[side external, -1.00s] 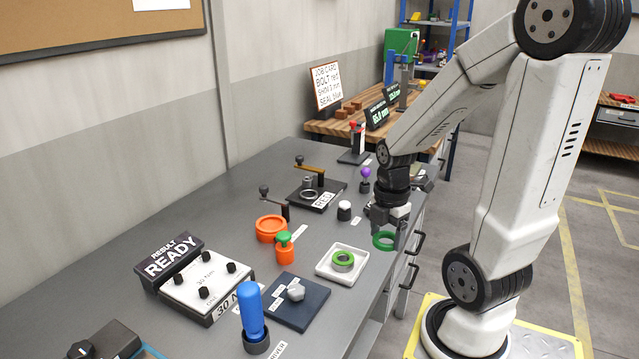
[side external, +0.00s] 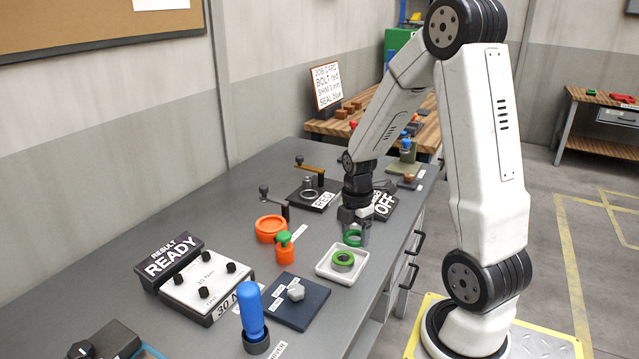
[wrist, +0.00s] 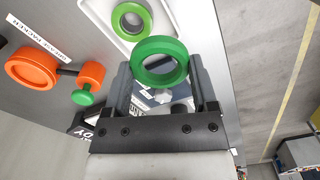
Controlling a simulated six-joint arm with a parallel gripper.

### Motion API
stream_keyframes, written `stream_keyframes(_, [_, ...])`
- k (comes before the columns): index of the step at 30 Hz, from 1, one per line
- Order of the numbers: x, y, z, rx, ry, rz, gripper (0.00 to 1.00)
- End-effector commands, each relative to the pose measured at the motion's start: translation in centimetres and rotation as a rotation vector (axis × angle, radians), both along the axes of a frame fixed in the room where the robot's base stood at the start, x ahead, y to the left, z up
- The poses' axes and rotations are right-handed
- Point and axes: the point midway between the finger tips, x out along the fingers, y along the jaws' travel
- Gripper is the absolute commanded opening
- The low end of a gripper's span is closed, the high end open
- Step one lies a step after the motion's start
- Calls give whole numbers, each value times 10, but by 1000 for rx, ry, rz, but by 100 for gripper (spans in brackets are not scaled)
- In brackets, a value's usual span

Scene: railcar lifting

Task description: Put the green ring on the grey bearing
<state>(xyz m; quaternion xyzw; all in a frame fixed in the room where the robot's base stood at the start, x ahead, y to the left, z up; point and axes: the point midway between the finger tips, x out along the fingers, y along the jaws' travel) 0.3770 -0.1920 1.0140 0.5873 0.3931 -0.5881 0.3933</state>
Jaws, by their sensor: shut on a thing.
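A dark green ring (side external: 352,238) is held in my gripper (side external: 357,231), which is shut on it. It shows between the two fingers in the wrist view (wrist: 160,44). A white square tray (side external: 325,266) stands just below and in front of it in the side view. In the tray sits a grey round part, which looks like the bearing (side external: 342,267), with a lighter green ring (wrist: 118,20) around its top. The held ring is above the table, close to the tray's back edge and apart from the bearing.
A navy plate (side external: 292,312) with a grey knob lies in front. A blue-handled driver (side external: 252,312) stands upright farther forward. Black fixtures with levers stand behind.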

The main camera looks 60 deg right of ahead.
Motion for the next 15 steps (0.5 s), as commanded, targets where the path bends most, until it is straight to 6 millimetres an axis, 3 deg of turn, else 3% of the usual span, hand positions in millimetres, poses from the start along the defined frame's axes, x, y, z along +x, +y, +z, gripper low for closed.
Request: stream_keyframes(15, [29,-15,-38,0,-1,0,19])
